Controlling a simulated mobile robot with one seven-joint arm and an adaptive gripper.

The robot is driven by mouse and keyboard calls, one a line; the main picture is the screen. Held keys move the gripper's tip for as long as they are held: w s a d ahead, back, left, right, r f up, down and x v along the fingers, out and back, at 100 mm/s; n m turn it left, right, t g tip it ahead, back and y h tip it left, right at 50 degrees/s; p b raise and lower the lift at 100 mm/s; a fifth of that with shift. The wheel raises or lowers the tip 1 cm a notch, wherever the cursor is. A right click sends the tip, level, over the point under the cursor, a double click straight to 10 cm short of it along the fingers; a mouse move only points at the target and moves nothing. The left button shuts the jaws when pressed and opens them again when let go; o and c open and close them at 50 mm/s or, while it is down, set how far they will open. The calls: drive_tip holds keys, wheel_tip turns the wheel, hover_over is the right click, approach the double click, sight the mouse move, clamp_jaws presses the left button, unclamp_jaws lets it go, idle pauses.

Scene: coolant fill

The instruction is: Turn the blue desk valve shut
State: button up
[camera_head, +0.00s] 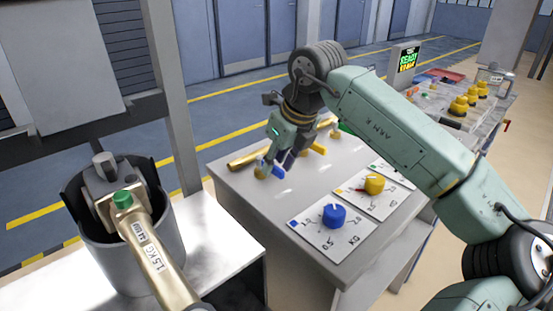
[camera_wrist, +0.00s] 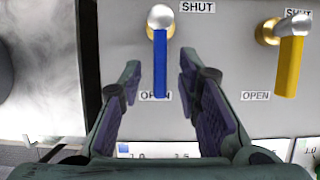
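The blue desk valve has a flat blue lever (camera_wrist: 160,65) on a round silver and brass pivot (camera_wrist: 160,20). In the wrist view the lever points down from the pivot, and its end lies over the OPEN label. The SHUT label (camera_wrist: 197,8) is to the right of the pivot. My gripper (camera_wrist: 159,78) is open, with one finger on each side of the lever and visible gaps between. In the head view my gripper (camera_head: 276,148) is over the desk, close to the blue lever (camera_head: 278,172), and hides part of the valve.
A yellow valve lever (camera_wrist: 289,68) is to the right, also pointing down. On the grey desk (camera_head: 225,180) are a blue knob (camera_head: 334,215) and a yellow knob (camera_head: 374,184) on white dial plates. A dark bucket (camera_head: 170,235) holding a brass-handled tool stands at left.

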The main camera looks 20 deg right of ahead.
drive_tip(key=shift+w+f, duration=0.15)
drive_tip(key=shift+f, duration=0.15)
drive_tip(key=shift+c, duration=0.3)
clamp_jaws()
idle(0.5)
